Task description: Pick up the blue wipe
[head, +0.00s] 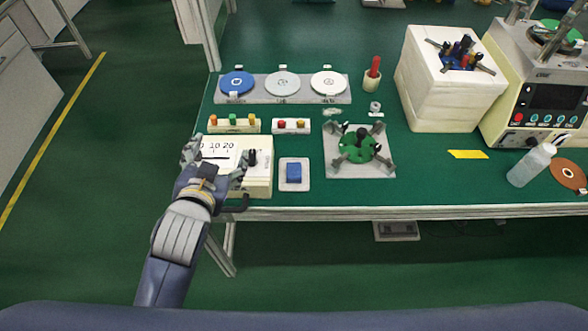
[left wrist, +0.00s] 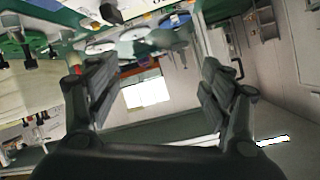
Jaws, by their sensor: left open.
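The blue wipe (head: 294,173) looks like a small folded blue block. It lies on a small white tray (head: 295,186) near the front edge of the green bench. My left gripper (head: 217,157) is open over the cream box with a printed scale, to the left of the wipe and apart from it. In the left wrist view its two fingers (left wrist: 157,78) stand wide apart with nothing held between them. I cannot make out the wipe in that view. My right gripper is not in view.
The cream box (head: 259,185) with a black knob stands just left of the tray. A fixture with a green disc (head: 360,148) stands to its right. Button strips (head: 290,126) and a rack of discs (head: 282,98) lie behind. Bare green bench surrounds the tray closely.

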